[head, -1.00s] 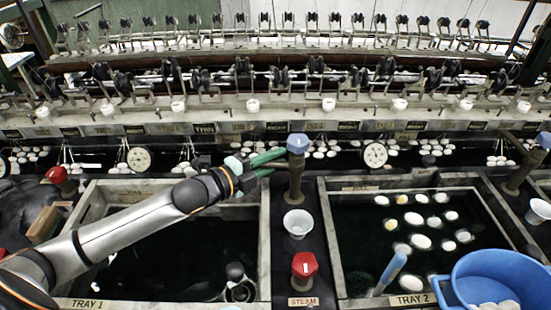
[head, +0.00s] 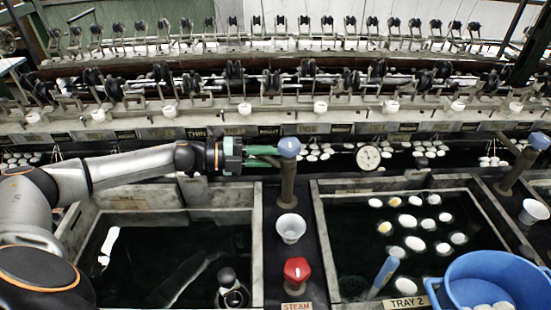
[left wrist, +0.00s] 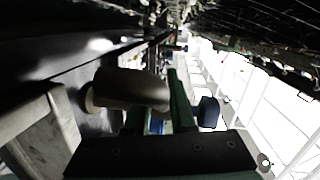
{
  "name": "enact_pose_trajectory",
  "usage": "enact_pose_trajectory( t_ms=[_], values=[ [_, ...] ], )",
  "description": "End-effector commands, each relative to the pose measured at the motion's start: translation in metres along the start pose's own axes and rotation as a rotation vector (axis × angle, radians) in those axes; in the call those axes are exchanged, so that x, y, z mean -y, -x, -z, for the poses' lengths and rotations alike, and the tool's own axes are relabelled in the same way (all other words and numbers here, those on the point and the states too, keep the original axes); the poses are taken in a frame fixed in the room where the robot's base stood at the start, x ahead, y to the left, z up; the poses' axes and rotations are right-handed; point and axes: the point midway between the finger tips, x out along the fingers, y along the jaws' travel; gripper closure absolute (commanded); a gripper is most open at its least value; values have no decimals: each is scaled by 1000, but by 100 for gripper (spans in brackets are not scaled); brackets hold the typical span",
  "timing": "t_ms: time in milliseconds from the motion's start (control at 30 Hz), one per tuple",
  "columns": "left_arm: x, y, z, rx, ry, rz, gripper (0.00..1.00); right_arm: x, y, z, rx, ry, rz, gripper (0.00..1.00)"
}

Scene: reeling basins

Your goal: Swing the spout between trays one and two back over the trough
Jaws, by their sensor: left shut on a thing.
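The spout post (head: 287,184) stands on the dark strip between trays one and two, with a blue cap (head: 288,147) on top. My left gripper (head: 277,155) comes in from the left; its green fingers are shut on the spout just below the cap. In the left wrist view the brownish spout body (left wrist: 130,90) lies across the fingers, with the blue cap (left wrist: 208,112) at its right. The fingertips are partly hidden there. I cannot tell exactly which way the outlet points. The dark trough (head: 330,165) runs behind the trays. My right gripper is not in view.
Tray one (head: 258,250) is at left, and tray two (head: 316,240), with white cocoons, at right. A white cup (head: 291,228) and red steam knob (head: 297,270) stand before the post. A blue basin (head: 450,285) is at front right. A dial (head: 368,158) hangs over the trough.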

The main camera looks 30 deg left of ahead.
Motion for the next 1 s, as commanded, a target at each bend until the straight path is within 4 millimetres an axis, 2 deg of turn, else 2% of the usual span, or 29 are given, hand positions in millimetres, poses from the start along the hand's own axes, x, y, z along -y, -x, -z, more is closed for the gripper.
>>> enact_pose_trajectory(
  t_ms=[400,967,1000],
  values=[
    [1,-11,-4,-188,-27,-25,100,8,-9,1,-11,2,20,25],
    [2,-12,-3,-221,-32,-29,100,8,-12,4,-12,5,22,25],
    [2,-12,-3,-221,-32,-29,77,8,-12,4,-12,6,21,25]
  ],
)
